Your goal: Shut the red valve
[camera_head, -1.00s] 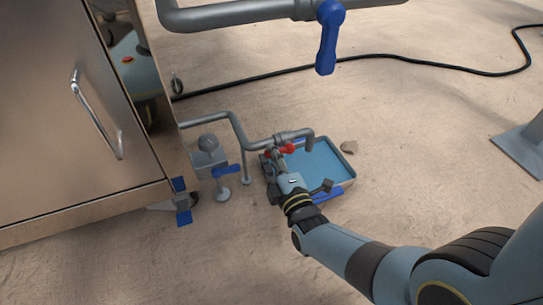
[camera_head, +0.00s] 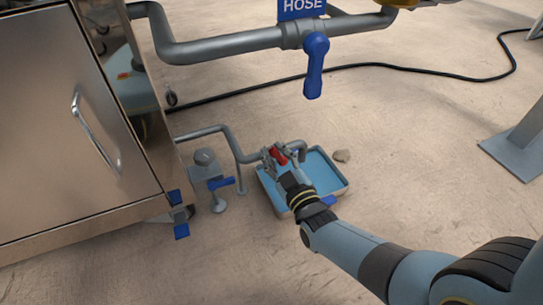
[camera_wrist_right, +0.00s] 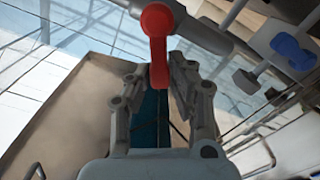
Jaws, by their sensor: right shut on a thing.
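The red valve (camera_head: 278,154) is on the low grey pipe above a blue-lined tray. Its lever slants across the pipe in the head view. In the right wrist view the red lever (camera_wrist_right: 158,45) hangs down from the grey pipe, its tip between my two fingers. My right gripper (camera_head: 281,160) is shut on the red lever and partly covers it in the head view. The fingers also show around the lever tip in the right wrist view (camera_wrist_right: 160,82). My left gripper is not in view.
The tray (camera_head: 343,190) stands under the pipe outlet. A blue lever (camera_head: 316,66) hangs from the upper pipe (camera_head: 215,47) below a HOSE sign (camera_head: 303,7). A small blue lever (camera_head: 221,183) is left of the tray. A steel cabinet (camera_head: 75,120) stands left. A black cable (camera_head: 430,72) crosses the floor.

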